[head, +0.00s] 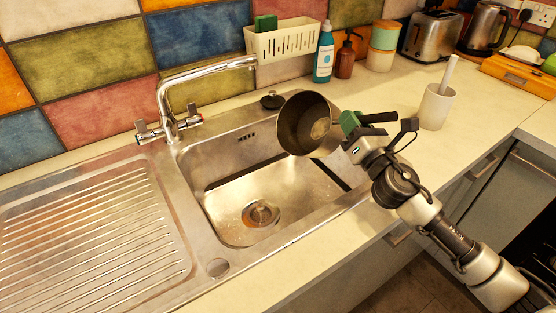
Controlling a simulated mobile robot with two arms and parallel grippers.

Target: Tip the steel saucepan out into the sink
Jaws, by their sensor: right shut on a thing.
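The steel saucepan (292,125) is held above the right rear part of the sink (228,196). It is tipped on its side, with its open mouth turned left and toward me. A pale patch shows on its inside. My right gripper (352,124) comes in from the right and is shut on the saucepan's dark handle, which sticks out beyond the fingers. The sink basin below looks empty, with a round drain (261,213) at its bottom. My left gripper is not in view.
A chrome tap (205,75) arches over the sink's rear, left of the saucepan. A black plug (271,101) lies on the rear rim. A cream rack (284,42), bottles and a white pot (436,106) stand behind and right. The ribbed drainer (85,235) at left is clear.

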